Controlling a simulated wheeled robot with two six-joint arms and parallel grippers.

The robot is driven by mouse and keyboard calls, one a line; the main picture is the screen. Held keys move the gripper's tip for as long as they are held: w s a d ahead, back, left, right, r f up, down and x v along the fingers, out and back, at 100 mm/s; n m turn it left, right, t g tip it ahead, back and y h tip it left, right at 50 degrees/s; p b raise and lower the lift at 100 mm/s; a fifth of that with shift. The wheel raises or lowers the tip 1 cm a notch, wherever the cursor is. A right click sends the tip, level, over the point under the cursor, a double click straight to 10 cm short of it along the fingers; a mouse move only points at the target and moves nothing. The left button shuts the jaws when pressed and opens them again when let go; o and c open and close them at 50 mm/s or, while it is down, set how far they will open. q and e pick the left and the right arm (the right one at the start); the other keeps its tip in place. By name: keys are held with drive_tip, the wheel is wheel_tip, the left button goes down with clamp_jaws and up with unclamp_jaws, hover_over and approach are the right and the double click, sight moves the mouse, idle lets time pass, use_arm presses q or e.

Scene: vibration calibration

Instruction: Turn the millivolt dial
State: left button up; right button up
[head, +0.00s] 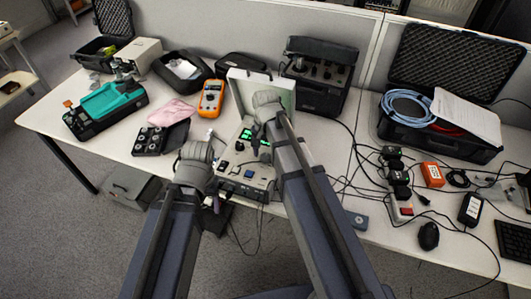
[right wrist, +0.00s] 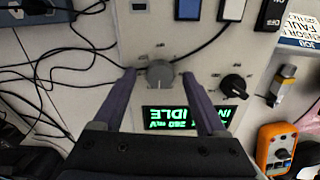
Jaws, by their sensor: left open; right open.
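The instrument panel (head: 233,165) stands on the table under my arms, with green displays lit. In the right wrist view, a round grey dial (right wrist: 158,75) sits on the panel beside the green display (right wrist: 188,117), which reads IDLE and a value in mV, upside down. My right gripper (right wrist: 159,78) is open, one finger on each side of the grey dial; I cannot tell whether they touch it.
An orange multimeter (head: 210,98) and a pink cloth (head: 172,111) lie left of the panel; the multimeter also shows in the right wrist view (right wrist: 276,148). Cables (head: 340,165) run across the table to the right. An open black case (head: 440,140) is farther right.

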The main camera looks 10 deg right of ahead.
sight(265, 156)
wheel_tip(265, 156, up, 8)
drive_tip(key=p, duration=0.7)
drive_tip(key=shift+f, duration=0.15)
drive_tip(key=shift+f, duration=0.1)
drive_tip(key=shift+s, duration=0.1)
drive_tip(key=s+a+n+h, duration=0.1)
drive_tip(key=s+a+n, duration=0.9)
drive_tip(key=s, duration=0.4)
drive_tip(key=shift+s+n, duration=0.3)
drive_tip(key=shift+n, duration=0.5)
drive_tip(key=shift+d, duration=0.15)
